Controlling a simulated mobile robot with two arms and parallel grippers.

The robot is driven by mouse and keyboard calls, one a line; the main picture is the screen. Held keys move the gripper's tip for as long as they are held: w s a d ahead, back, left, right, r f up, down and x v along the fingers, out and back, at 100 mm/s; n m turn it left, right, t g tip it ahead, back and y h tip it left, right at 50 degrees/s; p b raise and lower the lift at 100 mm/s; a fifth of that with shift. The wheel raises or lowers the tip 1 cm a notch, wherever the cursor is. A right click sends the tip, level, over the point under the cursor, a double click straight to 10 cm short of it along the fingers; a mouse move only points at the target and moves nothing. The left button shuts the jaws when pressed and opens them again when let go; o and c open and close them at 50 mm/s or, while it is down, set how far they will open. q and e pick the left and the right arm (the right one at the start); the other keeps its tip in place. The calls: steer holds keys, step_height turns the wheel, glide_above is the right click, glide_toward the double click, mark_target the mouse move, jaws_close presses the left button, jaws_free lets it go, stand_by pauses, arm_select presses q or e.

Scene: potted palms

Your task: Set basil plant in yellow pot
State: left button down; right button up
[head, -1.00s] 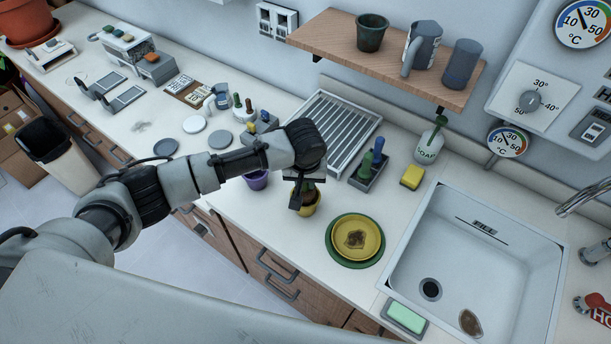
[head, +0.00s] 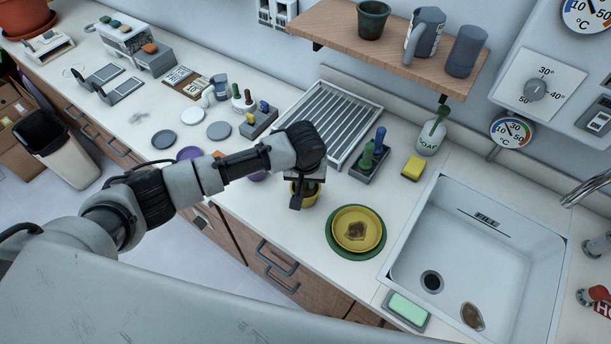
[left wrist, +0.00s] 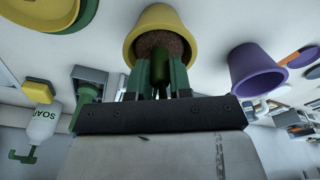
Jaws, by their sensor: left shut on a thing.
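The yellow pot (head: 312,195) stands on the counter below my left gripper (head: 299,196), which partly hides it in the head view. In the left wrist view the yellow pot (left wrist: 158,18) shows brown soil inside its rim. My left gripper (left wrist: 160,82) is shut on a dark green stem (left wrist: 159,66), seen between its fingers at the soil; I take it to be the basil plant. The stem's lower end meets or enters the soil; I cannot tell how deep. The plant's leaves are not clearly visible. My right gripper is not in view.
A purple pot (left wrist: 258,70) stands beside the yellow pot. A yellow dish (head: 372,222) on a green plate (head: 334,241) lies right of it. A tool holder (head: 369,168), drying rack (head: 318,120), sponge (head: 413,168) and sink (head: 458,213) are nearby. A wooden shelf (head: 395,65) overhangs the back.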

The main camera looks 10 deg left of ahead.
arm_select(q)
steer(key=shift+f, duration=0.3)
steer(key=shift+c, duration=2.4)
jaws_free()
steer(key=shift+r, duration=0.15)
step_height(320, 180, up, 3)
steer(key=p, duration=0.3)
step_height(320, 180, up, 2)
steer(key=shift+r+p, duration=0.25)
steer(key=shift+p, duration=1)
steer(key=shift+r, duration=1.15)
